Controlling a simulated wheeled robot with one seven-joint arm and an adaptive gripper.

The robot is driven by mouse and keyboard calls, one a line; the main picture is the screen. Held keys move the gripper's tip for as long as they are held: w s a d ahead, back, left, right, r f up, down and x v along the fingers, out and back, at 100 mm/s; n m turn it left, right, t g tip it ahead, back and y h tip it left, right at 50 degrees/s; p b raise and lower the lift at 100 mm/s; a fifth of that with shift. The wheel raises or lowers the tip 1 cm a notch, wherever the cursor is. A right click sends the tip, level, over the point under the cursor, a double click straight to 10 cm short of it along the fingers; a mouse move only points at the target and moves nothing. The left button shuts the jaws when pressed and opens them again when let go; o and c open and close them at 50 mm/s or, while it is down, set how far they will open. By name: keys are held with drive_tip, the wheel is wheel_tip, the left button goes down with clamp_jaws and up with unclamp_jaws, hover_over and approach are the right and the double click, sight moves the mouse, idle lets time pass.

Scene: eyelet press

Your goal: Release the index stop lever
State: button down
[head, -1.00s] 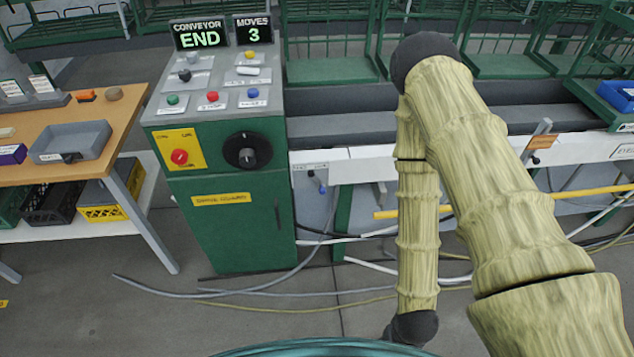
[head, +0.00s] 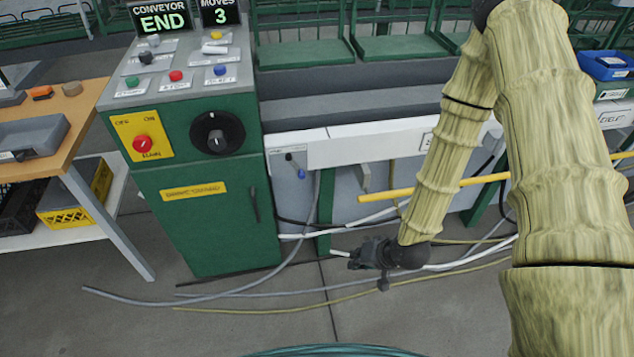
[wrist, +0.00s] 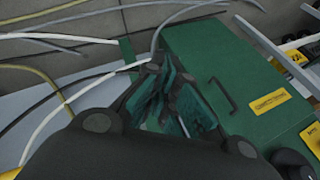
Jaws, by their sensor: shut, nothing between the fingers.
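A small lever with a blue end (head: 301,174) sits on a pale panel under the white rail, right of the green cabinet. A dark stub and a small label are above it. The label is too small to read, so I cannot confirm that this is the index stop lever. My gripper (head: 358,257) is low in front of the panel, right of and below the lever, apart from it. In the wrist view my gripper (wrist: 171,78) is shut and empty, with the lever not clearly visible.
The green cabinet (head: 215,235) has a dark handle, a round black dial (head: 217,133) and a red knob (head: 143,144). Its display (head: 160,18) reads CONVEYOR END. A yellow bar (head: 400,194) crosses near my arm. Hoses and cables (head: 230,295) lie on the floor. A wooden table stands left.

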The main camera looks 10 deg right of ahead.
drive_tip(key=w+d+r+m+t+y+b, duration=0.1)
drive_tip(key=w+d+r+t+y+b, duration=0.1)
drive_tip(key=w+r+b, duration=0.4)
drive_tip(key=w+d+r+m+t+y+b, duration=0.1)
drive_tip(key=w+r+b, duration=0.5)
drive_tip(key=w, duration=0.7)
drive_tip(key=d+t+y, duration=0.1)
drive_tip(key=t+y, duration=0.1)
drive_tip(key=t, duration=0.1)
drive_tip(key=shift+r+m+t+y, duration=0.3)
drive_tip(key=shift+m, duration=0.1)
drive_tip(key=shift+d, duration=0.1)
drive_tip(key=b, duration=0.3)
approach(296, 167)
drive_tip(key=w+d+f, duration=0.1)
drive_tip(key=w+d, duration=0.3)
drive_tip(key=shift+a+f, duration=0.2)
drive_tip(key=shift+a, duration=0.45)
drive_tip(key=shift+a+f, duration=0.2)
drive_tip(key=shift+a, duration=0.5)
drive_tip(key=shift+a+f, duration=0.2)
drive_tip(key=shift+a, duration=0.45)
drive_tip(key=shift+f, duration=0.1)
